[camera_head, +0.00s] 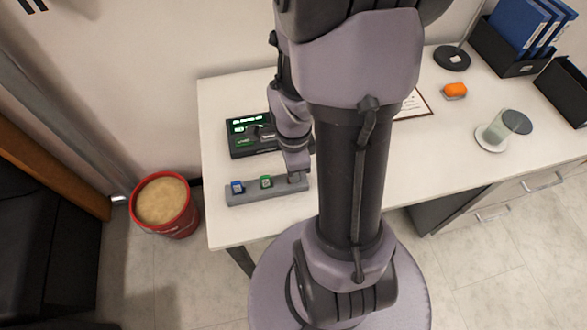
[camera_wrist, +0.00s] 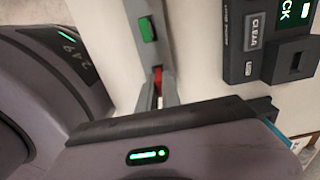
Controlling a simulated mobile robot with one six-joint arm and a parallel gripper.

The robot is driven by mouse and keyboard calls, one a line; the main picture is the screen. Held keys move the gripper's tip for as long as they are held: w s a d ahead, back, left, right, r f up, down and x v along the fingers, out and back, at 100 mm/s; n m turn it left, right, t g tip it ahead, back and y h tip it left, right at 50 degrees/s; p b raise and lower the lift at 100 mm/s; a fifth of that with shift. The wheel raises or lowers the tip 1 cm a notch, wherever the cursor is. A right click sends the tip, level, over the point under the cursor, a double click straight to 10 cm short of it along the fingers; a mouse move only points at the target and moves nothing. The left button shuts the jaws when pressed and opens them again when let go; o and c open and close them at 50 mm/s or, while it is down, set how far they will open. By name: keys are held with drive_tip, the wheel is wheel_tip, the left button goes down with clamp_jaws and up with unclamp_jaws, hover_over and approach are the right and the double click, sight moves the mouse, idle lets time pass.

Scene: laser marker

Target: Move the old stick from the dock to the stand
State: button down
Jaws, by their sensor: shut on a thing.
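The stand (camera_head: 245,197) is a grey bar at the desk's front left, holding a blue stick (camera_head: 238,187) and a green stick (camera_head: 266,182). The green stick (camera_wrist: 147,28) also shows in the wrist view. My gripper (camera_head: 296,178) is over the stand's right end, shut on a red stick (camera_wrist: 158,78), presumably the old stick. Only a little red shows, in line with the grey bar; I cannot tell whether it is seated. The dock (camera_head: 243,143), a black box with a green-lit screen, is behind the stand. It also shows in the wrist view (camera_wrist: 243,42).
A red bin (camera_head: 182,220) stands on the floor left of the desk (camera_head: 240,230). An orange object (camera_head: 454,90), a glass container (camera_head: 497,132) and black trays (camera_head: 505,58) with blue binders are at the right. My arm hides the desk's middle.

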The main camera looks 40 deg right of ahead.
drive_tip(key=shift+f, duration=0.1)
drive_tip(key=c, duration=1.5)
unclamp_jaws()
wheel_tip(320, 180, up, 23)
drive_tip(key=p, duration=1.4)
drive_tip(key=shift+r, duration=0.2)
